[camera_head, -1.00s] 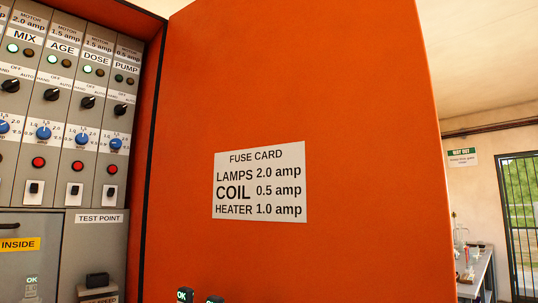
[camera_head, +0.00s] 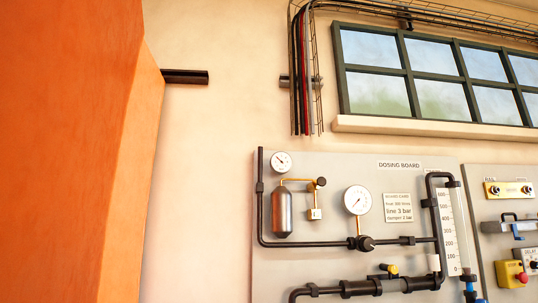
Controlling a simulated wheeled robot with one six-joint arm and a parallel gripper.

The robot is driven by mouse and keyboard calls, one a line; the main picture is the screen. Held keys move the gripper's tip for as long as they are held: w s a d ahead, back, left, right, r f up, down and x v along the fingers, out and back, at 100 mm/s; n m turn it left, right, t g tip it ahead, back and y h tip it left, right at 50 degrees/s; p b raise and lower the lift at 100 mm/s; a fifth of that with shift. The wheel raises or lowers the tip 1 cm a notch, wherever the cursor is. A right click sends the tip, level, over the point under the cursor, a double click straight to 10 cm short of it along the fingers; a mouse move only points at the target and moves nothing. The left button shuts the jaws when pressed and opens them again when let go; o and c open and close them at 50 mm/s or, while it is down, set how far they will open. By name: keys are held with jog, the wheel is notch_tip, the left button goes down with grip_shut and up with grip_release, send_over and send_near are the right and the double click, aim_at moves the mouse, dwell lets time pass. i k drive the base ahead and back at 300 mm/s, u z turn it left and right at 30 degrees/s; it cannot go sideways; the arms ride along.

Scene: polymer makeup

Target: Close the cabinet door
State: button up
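A large orange panel (camera_head: 65,150) fills the left edge of the view. It has a darker face at the left and a lighter face beside it, meeting at a slanted edge. It is part of the orange cabinet, but I cannot tell whether it is the door or the cabinet's side. The cabinet's inside, its handle and the door's hinge are not in view, so how far the door stands open cannot be seen. My gripper is not in view.
A pale wall (camera_head: 215,120) lies to the right of the orange panel. A grey dosing board (camera_head: 325,170) with gauges and dark pipes is mounted there. A control panel (camera_head: 500,245) stands right of it. A window (camera_head: 430,75) and cables (camera_head: 300,75) are above.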

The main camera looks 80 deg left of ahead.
aim_at(68, 68)
jog(key=i, duration=1.55)
jog(key=u, duration=4.35)
jog(key=i, duration=0.5)
jog(key=z, duration=0.15)
jog(key=k, duration=0.6)
jog(key=z, duration=0.1)
